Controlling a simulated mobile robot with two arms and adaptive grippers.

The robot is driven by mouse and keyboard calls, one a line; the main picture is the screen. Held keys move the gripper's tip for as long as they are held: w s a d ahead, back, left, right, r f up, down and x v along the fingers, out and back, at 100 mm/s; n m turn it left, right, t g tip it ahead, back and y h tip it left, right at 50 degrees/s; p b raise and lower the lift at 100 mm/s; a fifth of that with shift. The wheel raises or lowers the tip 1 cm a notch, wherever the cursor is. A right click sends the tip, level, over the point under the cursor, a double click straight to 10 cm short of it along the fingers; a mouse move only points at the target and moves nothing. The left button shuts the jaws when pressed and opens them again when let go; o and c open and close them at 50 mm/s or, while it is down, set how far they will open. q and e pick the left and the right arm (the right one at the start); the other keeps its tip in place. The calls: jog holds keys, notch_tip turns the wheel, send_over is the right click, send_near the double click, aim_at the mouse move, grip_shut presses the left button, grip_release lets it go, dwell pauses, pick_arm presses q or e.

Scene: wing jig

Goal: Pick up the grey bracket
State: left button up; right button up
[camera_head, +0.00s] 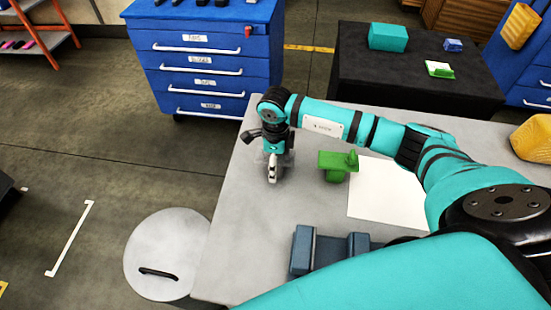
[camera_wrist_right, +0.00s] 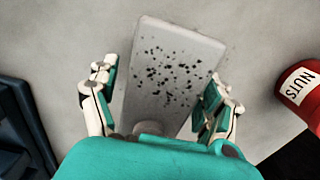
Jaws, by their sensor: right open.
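The grey bracket (camera_wrist_right: 172,75) lies on the grey table top, a flat plate with dark speckles in the right wrist view. In the head view it is mostly hidden, with only a grey edge (camera_head: 287,160) showing beside my gripper. My right gripper (camera_head: 273,175) points down over the bracket near the table's left side. It is open, with one finger on each side of the bracket in the wrist view (camera_wrist_right: 160,105). I cannot tell whether the fingers touch it. My left gripper is not in view.
A green part (camera_head: 336,165) and a white sheet (camera_head: 385,192) are right of the gripper. A blue vise (camera_head: 303,250) stands near the front. A red can marked NUTS (camera_wrist_right: 300,88) is close by in the wrist view. A blue drawer cabinet (camera_head: 205,65) stands behind the table.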

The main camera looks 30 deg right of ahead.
jog(key=c, duration=1.5)
jog(key=shift+c, duration=0.2)
jog(key=shift+r, duration=0.1)
